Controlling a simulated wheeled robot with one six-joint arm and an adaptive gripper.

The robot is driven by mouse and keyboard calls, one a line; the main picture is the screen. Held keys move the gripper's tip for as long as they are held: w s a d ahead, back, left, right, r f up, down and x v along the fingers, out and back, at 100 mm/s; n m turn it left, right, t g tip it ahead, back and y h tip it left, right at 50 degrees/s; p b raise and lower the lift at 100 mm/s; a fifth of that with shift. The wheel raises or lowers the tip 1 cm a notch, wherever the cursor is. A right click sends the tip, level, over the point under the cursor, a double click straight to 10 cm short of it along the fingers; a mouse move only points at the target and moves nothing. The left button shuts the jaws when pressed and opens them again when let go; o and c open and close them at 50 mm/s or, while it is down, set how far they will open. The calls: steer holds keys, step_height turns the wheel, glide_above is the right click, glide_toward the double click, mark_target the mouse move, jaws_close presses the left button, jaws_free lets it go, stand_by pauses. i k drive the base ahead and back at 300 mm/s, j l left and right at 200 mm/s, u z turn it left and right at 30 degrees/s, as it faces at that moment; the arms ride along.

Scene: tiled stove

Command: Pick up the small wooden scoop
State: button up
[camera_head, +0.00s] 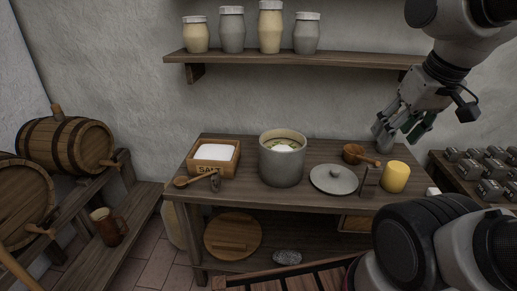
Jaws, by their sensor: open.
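A second wooden piece, a round-bowled dipper (353,153) with a short handle, lies at the right back of the table. My gripper (397,140) is open and empty, pointing down above the right back of the table.
A grey pot (282,162) stands mid-table. A grey lid (333,179), a dark upright piece (370,180) and a yellow cylinder (395,176) are to its right. A shelf (300,57) with jars hangs above. Barrels (67,142) stand left; a rack of small metal items (485,170) is right.

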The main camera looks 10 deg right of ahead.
mark_target(181, 182)
steer(key=j+z, duration=0.2)
steer(key=j, duration=0.3)
steer(key=j+z, duration=0.25)
steer(key=j, duration=0.25)
steer(key=k+j+z, duration=0.2)
steer(key=j, duration=0.3)
steer(key=j+z, duration=0.2)
steer(key=j, duration=0.35)
steer(key=k+j+z, duration=0.2)
steer(key=j, duration=0.25)
